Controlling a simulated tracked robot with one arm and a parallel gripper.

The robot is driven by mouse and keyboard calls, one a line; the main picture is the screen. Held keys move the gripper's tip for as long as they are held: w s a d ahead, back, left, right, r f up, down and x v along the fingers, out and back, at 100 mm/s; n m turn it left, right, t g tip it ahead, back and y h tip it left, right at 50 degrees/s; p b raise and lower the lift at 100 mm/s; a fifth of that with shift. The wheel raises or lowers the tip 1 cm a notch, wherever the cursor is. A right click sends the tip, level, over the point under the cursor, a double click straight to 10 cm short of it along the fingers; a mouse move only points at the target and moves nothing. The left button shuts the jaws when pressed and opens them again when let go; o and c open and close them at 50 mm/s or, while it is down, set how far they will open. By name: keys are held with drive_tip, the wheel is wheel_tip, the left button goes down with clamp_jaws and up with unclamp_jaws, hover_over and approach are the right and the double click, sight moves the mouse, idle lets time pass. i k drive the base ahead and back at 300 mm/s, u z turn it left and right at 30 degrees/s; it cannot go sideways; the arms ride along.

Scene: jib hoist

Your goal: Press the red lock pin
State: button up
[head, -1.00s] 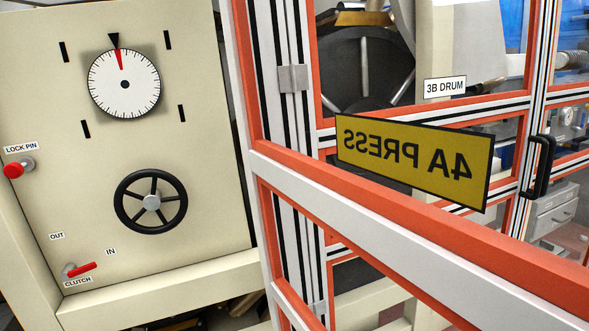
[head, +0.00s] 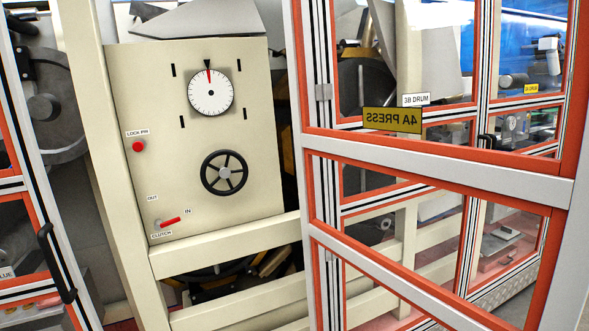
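The red lock pin (head: 138,146) is a round red knob at the left edge of a cream panel (head: 245,130), just below its "LOCK PIN" label (head: 137,133). The panel also carries a white dial (head: 211,92) with a red mark at the top under a black pointer. Below the dial is a black spoked handwheel (head: 224,173). A red clutch lever (head: 169,222) sits lower left, its tip toward the "IN" label. My gripper is not in view, so its distance from the pin cannot be told.
An orange-and-white framed door (head: 430,155) with a reversed "4A PRESS" sign (head: 392,120) stands open right of the panel. Another framed door with a black handle (head: 57,262) is at the left. A cream beam (head: 225,243) crosses below the panel. The space before the panel looks clear.

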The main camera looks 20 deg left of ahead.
sight(137, 146)
drive_tip(key=u, duration=0.05)
drive_tip(key=k, duration=0.35)
drive_tip(key=u, duration=0.5)
drive_tip(key=i, duration=1.65)
drive_tip(key=z, duration=0.05)
